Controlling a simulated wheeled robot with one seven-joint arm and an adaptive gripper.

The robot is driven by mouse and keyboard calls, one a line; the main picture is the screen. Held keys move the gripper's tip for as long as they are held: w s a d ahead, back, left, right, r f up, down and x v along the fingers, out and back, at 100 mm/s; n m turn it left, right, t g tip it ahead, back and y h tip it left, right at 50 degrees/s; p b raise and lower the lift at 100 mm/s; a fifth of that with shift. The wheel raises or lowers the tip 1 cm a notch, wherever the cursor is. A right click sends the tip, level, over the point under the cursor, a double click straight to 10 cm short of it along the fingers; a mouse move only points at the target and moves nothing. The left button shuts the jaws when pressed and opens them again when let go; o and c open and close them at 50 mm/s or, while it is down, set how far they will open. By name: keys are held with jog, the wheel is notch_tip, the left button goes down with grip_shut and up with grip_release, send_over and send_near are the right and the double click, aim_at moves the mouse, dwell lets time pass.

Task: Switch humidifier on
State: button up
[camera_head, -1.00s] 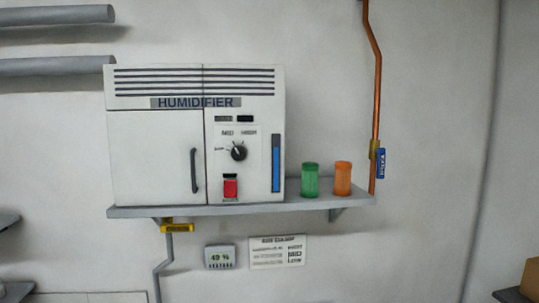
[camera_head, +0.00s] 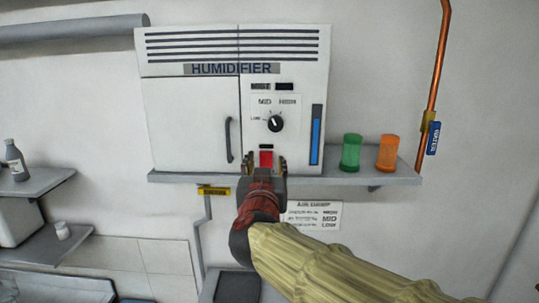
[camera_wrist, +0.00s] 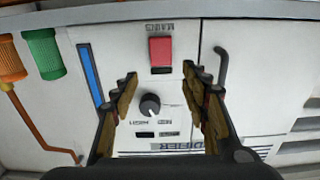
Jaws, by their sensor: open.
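The humidifier (camera_head: 190,115) is a white cabinet on a grey wall shelf, with its name across the top. Its red switch (camera_head: 266,158) sits low on the right panel, below a black dial (camera_head: 275,123). In the wrist view, which is upside down, the red switch (camera_wrist: 160,51) is marked MAINS and lies between and beyond the fingertips. The dial (camera_wrist: 150,105) also shows there. My gripper (camera_head: 265,160) is open and empty in front of the switch. It also shows in the wrist view (camera_wrist: 158,78). In the head view it partly hides the switch's lower part.
A green jar (camera_head: 351,153) and an orange jar (camera_head: 388,153) stand on the shelf (camera_head: 405,177) right of the humidifier. A copper pipe (camera_head: 437,75) runs down the wall beyond them. The cabinet's door handle (camera_head: 229,139) is left of the switch. A yellow valve handle (camera_head: 213,191) is below the shelf.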

aim_at(266, 153)
jog(key=shift+w+p, duration=0.35)
jog(key=shift+w, duration=2.45)
jog(key=shift+c, duration=1.3)
jog(key=c, duration=0.8)
jog(key=shift+c, duration=0.3)
